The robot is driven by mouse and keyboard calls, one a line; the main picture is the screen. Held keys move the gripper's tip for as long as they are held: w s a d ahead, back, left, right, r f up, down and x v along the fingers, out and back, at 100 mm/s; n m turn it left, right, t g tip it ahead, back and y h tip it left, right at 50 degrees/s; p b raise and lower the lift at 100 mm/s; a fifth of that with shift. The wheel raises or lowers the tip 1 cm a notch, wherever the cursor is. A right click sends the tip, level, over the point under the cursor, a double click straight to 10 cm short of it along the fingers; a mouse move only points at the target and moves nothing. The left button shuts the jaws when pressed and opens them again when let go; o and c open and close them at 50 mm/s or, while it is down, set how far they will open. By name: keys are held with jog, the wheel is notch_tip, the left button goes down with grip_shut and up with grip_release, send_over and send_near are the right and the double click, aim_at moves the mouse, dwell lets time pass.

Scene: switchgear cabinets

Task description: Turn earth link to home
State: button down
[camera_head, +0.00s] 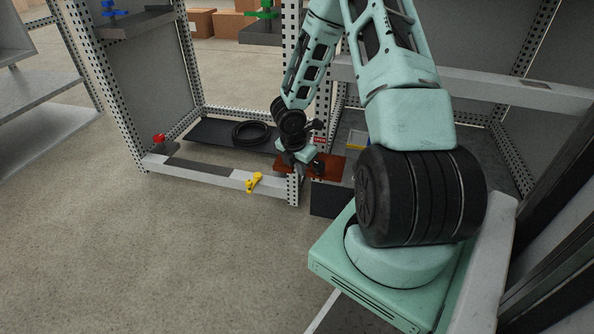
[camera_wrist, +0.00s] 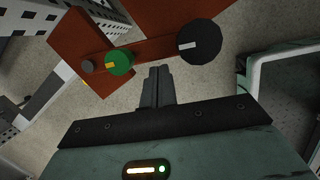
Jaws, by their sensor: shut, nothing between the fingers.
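A red-brown link bar (camera_wrist: 155,52) shows in the wrist view, probably the earth link; no label is readable.
Grey cabinet frames with perforated posts stand on both sides. A black coiled cable (camera_head: 251,132) lies inside. A green handle (camera_head: 265,10) is higher up. The floor in front is clear.

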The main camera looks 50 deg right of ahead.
jog(key=shift+s+d+n, duration=0.2)
jog(key=shift+d+n, duration=0.3)
jog(key=shift+n, duration=0.1)
